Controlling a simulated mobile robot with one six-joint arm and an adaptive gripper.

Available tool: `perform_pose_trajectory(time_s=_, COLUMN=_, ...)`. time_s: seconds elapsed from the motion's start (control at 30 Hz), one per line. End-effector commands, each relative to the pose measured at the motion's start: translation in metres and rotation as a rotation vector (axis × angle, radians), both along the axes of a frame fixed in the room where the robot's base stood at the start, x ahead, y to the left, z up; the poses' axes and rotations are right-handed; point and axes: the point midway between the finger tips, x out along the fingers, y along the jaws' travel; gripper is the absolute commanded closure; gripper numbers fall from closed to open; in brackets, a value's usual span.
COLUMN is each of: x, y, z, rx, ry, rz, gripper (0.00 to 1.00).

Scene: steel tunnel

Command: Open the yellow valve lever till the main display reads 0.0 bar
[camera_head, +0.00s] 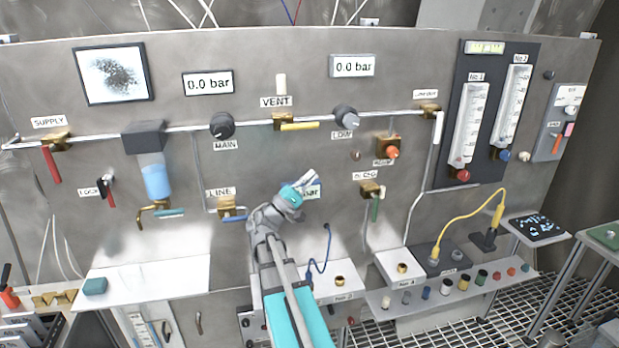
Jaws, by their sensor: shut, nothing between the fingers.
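The yellow valve lever (299,126) is on a brass valve under the VENT label. It points right, roughly in line with the horizontal pipe. The main display (208,84), above the black MAIN knob (222,125), reads 0.0 bar. My gripper (312,177) is shut and empty, below the yellow lever and apart from it.
A second display (353,66) above the LOW knob (345,117) reads 0.0 bar. A blue LINE lever (233,218) is left of my gripper, and a green lever (375,209) right of it. A red SUPPLY lever (51,165) hangs down at far left.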

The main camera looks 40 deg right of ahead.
Motion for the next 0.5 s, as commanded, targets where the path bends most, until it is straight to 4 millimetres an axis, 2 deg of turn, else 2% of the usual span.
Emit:
perform_pose_trajectory(time_s=0.03, x=-0.001, y=0.001, z=-0.009, rx=0.000, ry=0.000, rz=0.000, gripper=1.00)
perform_pose_trajectory(time_s=0.2, x=-0.003, y=0.002, z=-0.020, rx=0.000, ry=0.000, rz=0.000, gripper=1.00)
perform_pose_trajectory(time_s=0.5, x=-0.005, y=0.003, z=-0.029, rx=0.000, ry=0.000, rz=0.000, gripper=1.00)
